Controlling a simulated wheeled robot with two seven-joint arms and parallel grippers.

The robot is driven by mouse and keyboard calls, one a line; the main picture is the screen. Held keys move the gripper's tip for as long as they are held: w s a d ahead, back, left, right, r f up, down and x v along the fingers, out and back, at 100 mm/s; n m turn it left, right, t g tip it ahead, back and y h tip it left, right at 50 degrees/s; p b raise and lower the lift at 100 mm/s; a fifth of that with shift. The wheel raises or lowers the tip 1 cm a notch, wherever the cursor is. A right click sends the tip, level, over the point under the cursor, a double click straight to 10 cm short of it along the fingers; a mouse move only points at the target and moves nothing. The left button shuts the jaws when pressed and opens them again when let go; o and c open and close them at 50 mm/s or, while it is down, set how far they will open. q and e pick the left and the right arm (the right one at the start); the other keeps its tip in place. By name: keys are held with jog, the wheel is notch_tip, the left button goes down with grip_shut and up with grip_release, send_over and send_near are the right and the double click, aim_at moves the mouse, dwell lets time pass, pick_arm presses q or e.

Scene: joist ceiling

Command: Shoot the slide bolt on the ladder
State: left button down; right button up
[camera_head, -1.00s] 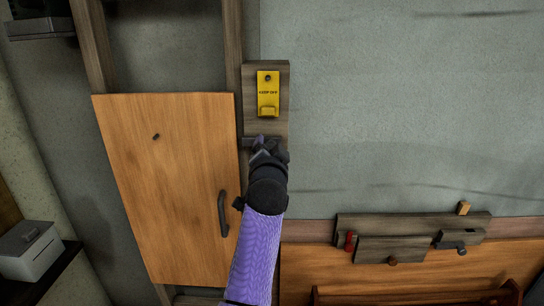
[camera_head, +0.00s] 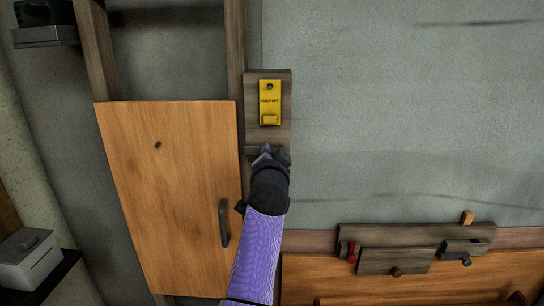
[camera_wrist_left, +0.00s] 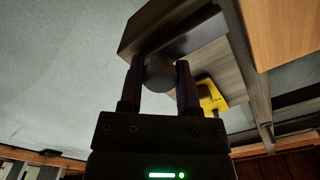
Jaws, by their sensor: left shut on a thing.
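My left gripper (camera_head: 268,156) is at the lower part of a grey-brown wooden block (camera_head: 282,133) beside the ladder (camera_head: 236,48). In the left wrist view its fingers (camera_wrist_left: 158,82) are shut on a round dark knob (camera_wrist_left: 158,73) in front of a dark bar (camera_wrist_left: 182,45) on the block. The dark bolt bar (camera_head: 250,150) shows to the left of the gripper in the head view. My gripper hides most of it, so how far it reaches I cannot tell. A wooden panel (camera_head: 180,200) with a dark handle (camera_head: 224,223) covers the ladder. My right gripper is not in view.
A yellow KEEP OFF tag (camera_head: 270,103) hangs on the block just above my gripper. A board with small fittings (camera_head: 350,235) is at the lower right. A grey box (camera_head: 28,262) stands at the lower left. The wall (camera_head: 410,120) to the right is bare.

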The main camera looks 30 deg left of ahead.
aim_at(249, 151)
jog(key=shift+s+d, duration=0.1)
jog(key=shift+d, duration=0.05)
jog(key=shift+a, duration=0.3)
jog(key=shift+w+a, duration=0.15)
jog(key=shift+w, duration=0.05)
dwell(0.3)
pick_arm(q)
jog(key=a+p, duration=0.1)
jog(key=s+a+p, duration=0.1)
jog(key=a+p, duration=0.1)
jog(key=s+a+p, duration=0.1)
jog(key=p, duration=0.1)
jog(key=shift+s+a+r, duration=0.1)
jog(key=shift+a+r, duration=0.15)
jog(key=shift+a+f, duration=0.15)
jog(key=shift+f, duration=0.15)
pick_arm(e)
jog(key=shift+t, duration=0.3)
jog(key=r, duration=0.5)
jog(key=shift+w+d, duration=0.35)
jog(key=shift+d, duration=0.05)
